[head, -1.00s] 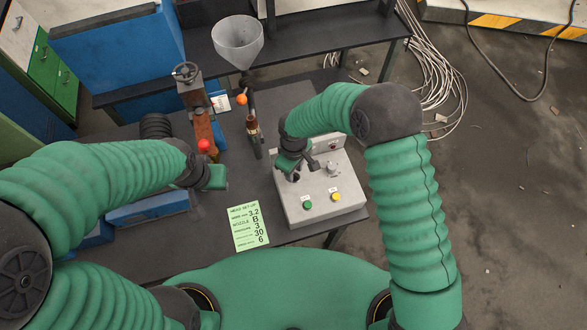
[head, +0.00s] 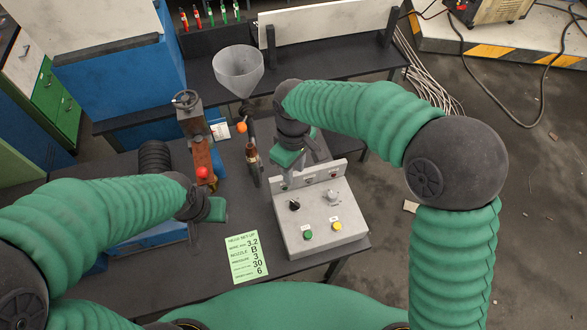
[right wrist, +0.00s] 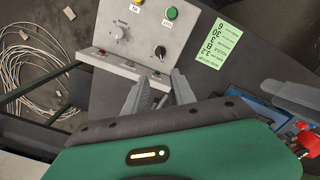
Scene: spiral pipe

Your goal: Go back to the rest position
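My right gripper (head: 298,170) is over the far edge of the grey control box (head: 325,238) in the head view. The black knob (head: 294,205) on the box is clear of the fingers. My left gripper (head: 208,212) hangs over the table left of the box; its fingertips are too hidden to read. No object shows in either gripper.
A green note (head: 248,257) lies left of the box. A blue cabinet (head: 115,85) is at back left. Open floor lies right.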

